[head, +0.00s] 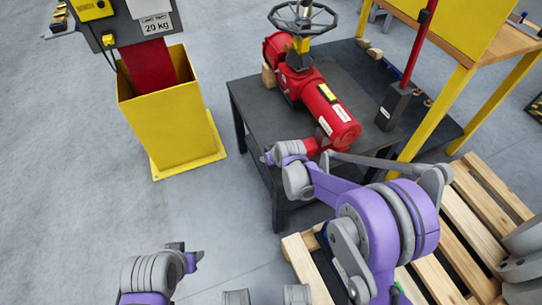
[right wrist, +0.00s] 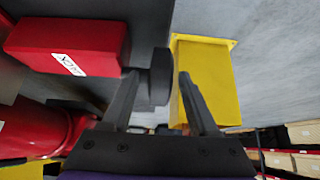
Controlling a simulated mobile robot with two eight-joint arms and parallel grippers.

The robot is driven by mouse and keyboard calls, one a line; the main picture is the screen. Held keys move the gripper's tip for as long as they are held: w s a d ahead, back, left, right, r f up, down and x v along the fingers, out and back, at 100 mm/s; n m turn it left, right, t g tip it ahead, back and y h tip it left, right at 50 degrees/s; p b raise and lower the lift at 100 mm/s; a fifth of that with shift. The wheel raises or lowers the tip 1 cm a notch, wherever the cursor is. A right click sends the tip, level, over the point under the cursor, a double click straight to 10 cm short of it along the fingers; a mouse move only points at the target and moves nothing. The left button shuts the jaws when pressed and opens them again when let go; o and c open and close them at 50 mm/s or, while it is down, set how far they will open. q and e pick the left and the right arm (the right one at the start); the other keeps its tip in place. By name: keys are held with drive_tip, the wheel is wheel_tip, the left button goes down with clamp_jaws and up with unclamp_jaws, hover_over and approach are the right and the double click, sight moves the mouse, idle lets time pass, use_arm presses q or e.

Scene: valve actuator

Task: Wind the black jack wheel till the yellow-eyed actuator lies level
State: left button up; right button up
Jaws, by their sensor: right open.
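The red actuator (head: 325,103) lies along the dark table, a spoked grey handwheel (head: 303,15) and a yellow part (head: 301,44) at its far end. I cannot tell its exact tilt. A red jack box (right wrist: 68,45) with a white label is in the right wrist view; its red body (head: 312,147) partly shows at the actuator's near end. The black jack wheel (right wrist: 160,77) shows edge-on between the open fingers of my right gripper (right wrist: 157,75), nearer the left finger; contact is unclear. My left gripper (head: 186,252) is low at left, away from the table; its jaws are unclear.
A yellow bin (head: 172,125) stands left of the table (head: 245,100). A yellow-legged bench (head: 440,105) and red post (head: 418,45) are at right. A wooden pallet (head: 470,225) lies at lower right. The floor between bin and table is clear.

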use_arm(q)
wheel_tip(320, 180, up, 3)
drive_tip(key=shift+s+f+p, duration=0.1)
drive_tip(key=shift+p, duration=1.05)
use_arm(e)
drive_tip(key=v, duration=1)
drive_tip(key=shift+s+r, duration=0.2)
drive_tip(key=shift+r, duration=0.15)
drive_tip(key=shift+d, duration=0.1)
